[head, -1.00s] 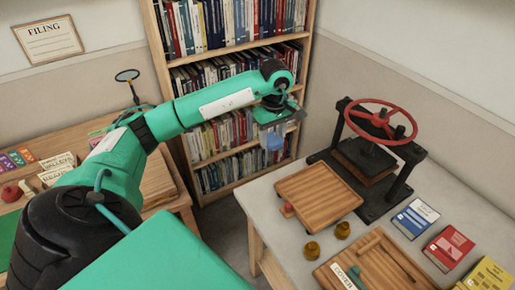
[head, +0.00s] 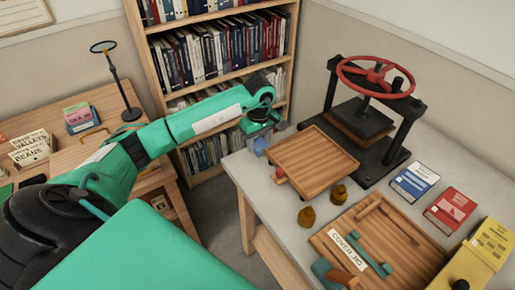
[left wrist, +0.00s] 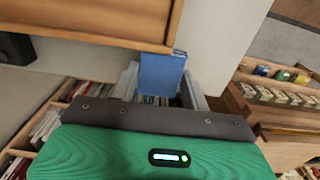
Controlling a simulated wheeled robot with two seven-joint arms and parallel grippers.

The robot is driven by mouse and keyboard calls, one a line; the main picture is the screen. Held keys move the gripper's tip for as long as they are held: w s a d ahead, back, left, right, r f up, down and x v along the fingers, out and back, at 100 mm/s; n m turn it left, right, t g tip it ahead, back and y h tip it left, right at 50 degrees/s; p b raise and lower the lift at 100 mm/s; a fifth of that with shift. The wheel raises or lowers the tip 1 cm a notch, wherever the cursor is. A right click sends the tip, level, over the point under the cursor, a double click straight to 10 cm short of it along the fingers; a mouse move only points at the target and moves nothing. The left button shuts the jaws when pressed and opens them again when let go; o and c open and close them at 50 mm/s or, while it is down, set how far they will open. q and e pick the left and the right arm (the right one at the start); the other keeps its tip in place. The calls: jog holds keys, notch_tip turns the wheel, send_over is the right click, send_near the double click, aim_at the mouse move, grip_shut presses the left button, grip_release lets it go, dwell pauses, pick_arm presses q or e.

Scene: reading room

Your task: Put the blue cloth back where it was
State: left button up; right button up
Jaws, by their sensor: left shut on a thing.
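My left gripper (head: 264,137) is shut on the blue cloth (head: 261,147), beside the far left corner of the shallow wooden tray (head: 349,166). In the left wrist view the cloth (left wrist: 162,72) stands up as a flat blue piece between the two grey fingers of my left gripper (left wrist: 160,84). Whether the cloth touches the tray or table I cannot tell. The empty tray lies on the pale table (head: 245,172) in front of the black press with a red wheel (head: 366,110). My right gripper is not in view.
A small red-topped item (head: 279,175) stands at the tray's left edge, with two brass knobs (head: 306,217) in front. Blue (head: 414,181) and red (head: 450,209) books lie on the right. A bookcase (head: 164,75) stands behind.

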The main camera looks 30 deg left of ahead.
pick_arm(q)
jog(key=shift+f, duration=0.95)
jog(key=shift+w, duration=0.1)
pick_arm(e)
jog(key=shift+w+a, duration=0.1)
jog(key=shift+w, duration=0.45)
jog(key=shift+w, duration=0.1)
pick_arm(q)
jog(key=o, duration=0.5)
jog(key=shift+c, duration=0.2)
jog(key=o, duration=0.4)
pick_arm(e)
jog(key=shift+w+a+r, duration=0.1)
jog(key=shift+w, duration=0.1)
pick_arm(q)
jog(key=shift+r, duration=0.1)
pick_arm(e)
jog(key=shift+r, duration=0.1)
